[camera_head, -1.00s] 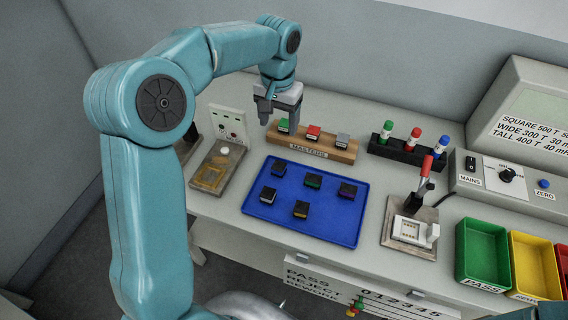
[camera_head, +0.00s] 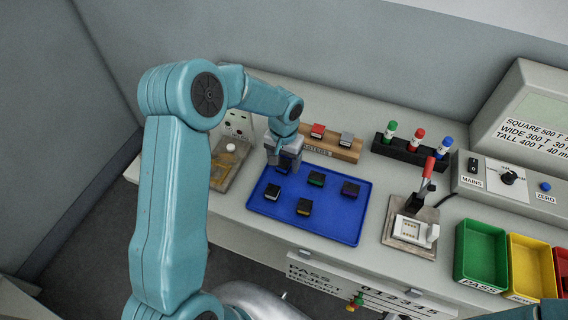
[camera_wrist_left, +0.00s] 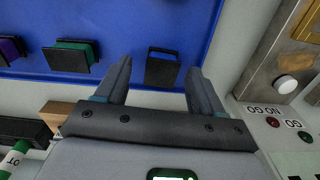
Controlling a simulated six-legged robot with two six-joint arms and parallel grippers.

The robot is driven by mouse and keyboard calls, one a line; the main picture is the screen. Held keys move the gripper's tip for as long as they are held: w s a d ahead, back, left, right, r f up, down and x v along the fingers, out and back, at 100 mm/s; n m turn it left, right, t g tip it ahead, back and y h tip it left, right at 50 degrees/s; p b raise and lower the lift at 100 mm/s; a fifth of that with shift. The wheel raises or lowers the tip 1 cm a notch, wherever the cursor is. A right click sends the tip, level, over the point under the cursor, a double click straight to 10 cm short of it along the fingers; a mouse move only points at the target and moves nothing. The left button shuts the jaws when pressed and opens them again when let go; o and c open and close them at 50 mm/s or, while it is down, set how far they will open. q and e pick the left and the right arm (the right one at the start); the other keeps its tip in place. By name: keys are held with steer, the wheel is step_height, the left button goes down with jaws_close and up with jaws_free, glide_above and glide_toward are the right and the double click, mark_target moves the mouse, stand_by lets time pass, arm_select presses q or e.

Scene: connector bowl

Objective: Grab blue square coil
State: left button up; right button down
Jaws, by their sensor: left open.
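A small black square coil with a blue band (camera_wrist_left: 162,67) sits on the blue tray (camera_wrist_left: 200,20) between my left gripper's fingers in the wrist view. In the head view it is at the upper left of the tray (camera_head: 335,225), mostly hidden by the gripper. My left gripper (camera_head: 283,163) is open, with its fingers low over that coil; it also shows in the wrist view (camera_wrist_left: 159,75). I cannot tell whether the fingers touch the coil. My right gripper is not in view.
Coils with green (camera_head: 316,179), purple (camera_head: 350,188) and yellow (camera_head: 304,208) bands, and another dark one (camera_head: 271,193), lie on the tray. The masters block (camera_head: 345,150) stands behind it. A lever fixture (camera_head: 413,232) and green bin (camera_head: 480,255) are to the right.

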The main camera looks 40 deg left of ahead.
arm_select(q)
steer(key=shift+a+f, duration=0.1)
steer(key=shift+f, duration=0.25)
steer(key=shift+s+r, duration=0.1)
steer(key=c, duration=1.1)
steer(key=shift+c, duration=0.2)
